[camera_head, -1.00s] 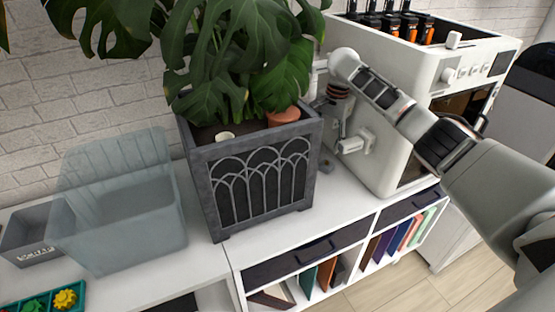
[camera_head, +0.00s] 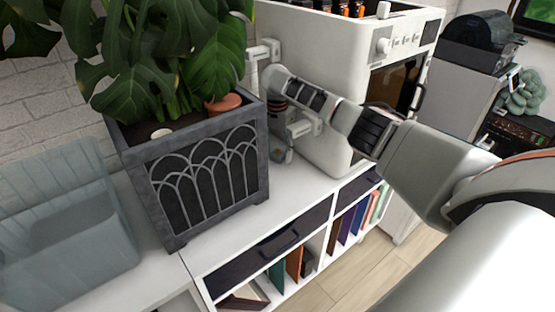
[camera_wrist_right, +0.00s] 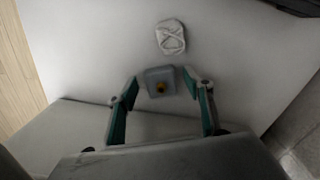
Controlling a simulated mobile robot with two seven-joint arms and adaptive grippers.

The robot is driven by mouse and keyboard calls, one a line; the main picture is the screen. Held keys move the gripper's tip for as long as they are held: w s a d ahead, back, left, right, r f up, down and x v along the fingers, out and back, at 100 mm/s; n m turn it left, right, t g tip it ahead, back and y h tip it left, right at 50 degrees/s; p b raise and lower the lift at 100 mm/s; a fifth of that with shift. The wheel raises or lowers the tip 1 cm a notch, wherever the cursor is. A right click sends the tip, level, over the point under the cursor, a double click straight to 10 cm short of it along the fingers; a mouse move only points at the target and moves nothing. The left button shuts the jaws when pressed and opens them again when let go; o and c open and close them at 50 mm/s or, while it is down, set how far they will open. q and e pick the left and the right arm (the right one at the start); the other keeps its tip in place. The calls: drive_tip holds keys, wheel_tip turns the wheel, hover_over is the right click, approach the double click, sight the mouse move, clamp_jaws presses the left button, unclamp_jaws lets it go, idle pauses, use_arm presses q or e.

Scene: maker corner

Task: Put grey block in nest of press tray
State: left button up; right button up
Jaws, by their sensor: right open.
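In the right wrist view a small grey block (camera_wrist_right: 152,76) with an orange-gold knob on its face sits over the pale surface. My right gripper (camera_wrist_right: 160,80) is open, its teal-padded fingers on either side of the block, with gaps visible at both sides. In the head view my right gripper (camera_head: 282,150) points down between the planter and the white machine; its fingers and the block are hard to make out there. I cannot make out a press tray or its nest in either view. My left gripper is not in view.
A dark grey planter (camera_head: 208,192) with a large-leaved plant stands close left of my right gripper. A white machine (camera_head: 325,60) stands just behind and right. A pale crumpled-looking piece (camera_wrist_right: 171,37) lies beyond the block. The white shelf top (camera_head: 225,240) is clear in front.

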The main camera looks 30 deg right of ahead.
drive_tip(key=shift+r, duration=0.15)
drive_tip(key=shift+c, duration=0.2)
drive_tip(key=c, duration=1.1)
drive_tip(key=shift+c, duration=0.2)
drive_tip(key=shift+r, duration=0.1)
